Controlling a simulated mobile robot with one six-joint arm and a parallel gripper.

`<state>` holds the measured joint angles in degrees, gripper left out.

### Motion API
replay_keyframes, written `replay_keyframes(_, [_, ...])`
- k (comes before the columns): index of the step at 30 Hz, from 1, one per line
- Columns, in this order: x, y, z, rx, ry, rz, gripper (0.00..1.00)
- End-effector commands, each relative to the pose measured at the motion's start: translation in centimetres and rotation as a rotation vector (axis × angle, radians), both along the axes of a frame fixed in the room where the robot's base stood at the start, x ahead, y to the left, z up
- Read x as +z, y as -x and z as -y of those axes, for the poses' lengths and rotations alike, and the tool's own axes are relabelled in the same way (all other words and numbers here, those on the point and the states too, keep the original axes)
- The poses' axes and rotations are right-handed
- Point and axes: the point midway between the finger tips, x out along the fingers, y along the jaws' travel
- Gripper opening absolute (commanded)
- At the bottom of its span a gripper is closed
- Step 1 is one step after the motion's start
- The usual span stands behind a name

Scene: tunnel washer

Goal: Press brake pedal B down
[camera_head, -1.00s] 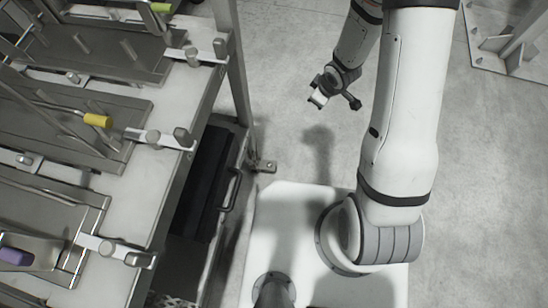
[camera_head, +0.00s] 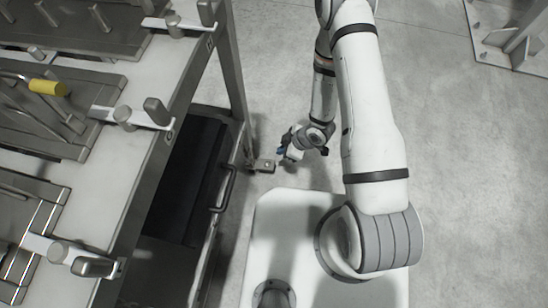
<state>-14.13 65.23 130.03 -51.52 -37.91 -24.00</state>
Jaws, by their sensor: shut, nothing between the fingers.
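A small metal tab (camera_head: 264,165) with a round bolt sticks out to the right from the low end of the frame's upright post. It looks like a foot pedal, but I see no letter on it and cannot tell whether it is pedal B. My gripper (camera_head: 285,154) is shut and empty, pointing down-left just right of and above the tab in the picture. A small gap shows between them, though the height difference is hard to judge. The tab looks level, and its join to the post is partly shaded.
A pale worktop (camera_head: 140,80) with metal fixtures and a yellow handle (camera_head: 48,87) fills the left side. A dark lower shelf (camera_head: 190,185) with a looped handle (camera_head: 228,188) lies under its edge. Grey floor (camera_head: 450,170) is open at right; a metal bracket (camera_head: 505,35) stands top right.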

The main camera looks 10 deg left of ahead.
Motion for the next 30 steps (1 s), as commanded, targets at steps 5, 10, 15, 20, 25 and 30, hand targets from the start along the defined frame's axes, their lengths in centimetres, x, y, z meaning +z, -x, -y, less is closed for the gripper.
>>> replay_keyframes(5, [-2.3,0.0,-1.1,0.003,0.001,-0.002,0.00])
replay_keyframes(10, [-5.6,-0.1,-2.9,0.004,0.001,-0.001,0.00])
replay_keyframes(15, [-8.6,-0.3,-4.7,0.002,0.001,-0.001,0.00])
replay_keyframes(20, [-11.0,-0.3,-4.3,-0.003,0.002,-0.002,0.00])
replay_keyframes(25, [-12.2,-0.4,-4.0,-0.003,0.001,0.001,0.00])
replay_keyframes(30, [-12.3,-0.4,-3.8,-0.002,0.001,0.001,0.00])
